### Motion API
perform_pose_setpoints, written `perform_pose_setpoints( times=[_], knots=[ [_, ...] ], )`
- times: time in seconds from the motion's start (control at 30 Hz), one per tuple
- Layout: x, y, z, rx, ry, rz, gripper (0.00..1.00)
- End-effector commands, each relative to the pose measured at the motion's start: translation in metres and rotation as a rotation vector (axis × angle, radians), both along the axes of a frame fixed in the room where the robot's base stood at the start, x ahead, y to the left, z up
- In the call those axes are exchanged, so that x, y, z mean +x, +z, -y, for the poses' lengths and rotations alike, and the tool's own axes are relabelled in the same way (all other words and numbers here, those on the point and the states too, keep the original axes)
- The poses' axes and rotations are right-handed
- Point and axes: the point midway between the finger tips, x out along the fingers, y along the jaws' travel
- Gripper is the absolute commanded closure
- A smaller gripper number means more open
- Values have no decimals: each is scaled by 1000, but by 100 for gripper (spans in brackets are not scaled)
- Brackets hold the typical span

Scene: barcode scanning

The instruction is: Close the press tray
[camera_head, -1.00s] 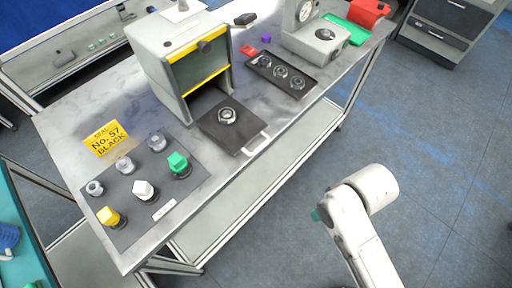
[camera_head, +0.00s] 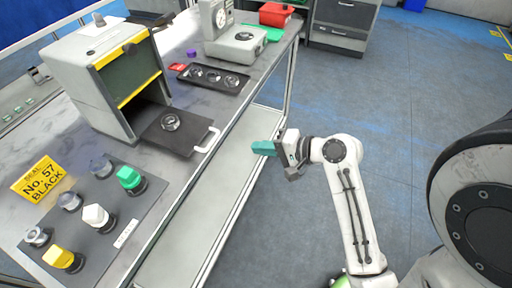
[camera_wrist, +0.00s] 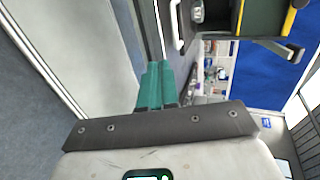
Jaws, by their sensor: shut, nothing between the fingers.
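The press (camera_head: 88,88) is a grey box with a dark, yellow-edged front on the steel table. Its dark tray (camera_head: 158,143) is pulled out of the opening and carries a round metal part (camera_head: 171,122). The tray's white handle (camera_head: 207,141) sticks out at its front edge, and it also shows in the wrist view (camera_wrist: 176,25). My gripper (camera_head: 262,148) has teal fingers, is shut and empty, and is apart from the handle, to its right beyond the table edge. In the wrist view the teal fingers (camera_wrist: 157,86) point toward the press side.
A mat with several coloured knobs (camera_head: 97,215) and a yellow sign (camera_head: 42,180) lie left of the tray. A black tray of round parts (camera_head: 213,78) and a dial gauge stand (camera_head: 236,42) are behind. Open floor lies right of the table.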

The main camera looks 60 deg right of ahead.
Motion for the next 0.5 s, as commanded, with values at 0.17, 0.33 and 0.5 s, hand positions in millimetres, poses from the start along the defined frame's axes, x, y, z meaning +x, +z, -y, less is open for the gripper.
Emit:
perform_pose_setpoints(
  times=[0.17,0.33,0.5],
  knots=[
    [34,-13,-2,2,5,-1,100],
    [65,-26,-4,0,4,-3,100],
    [90,-21,-5,-3,4,-1,100]
  ],
)
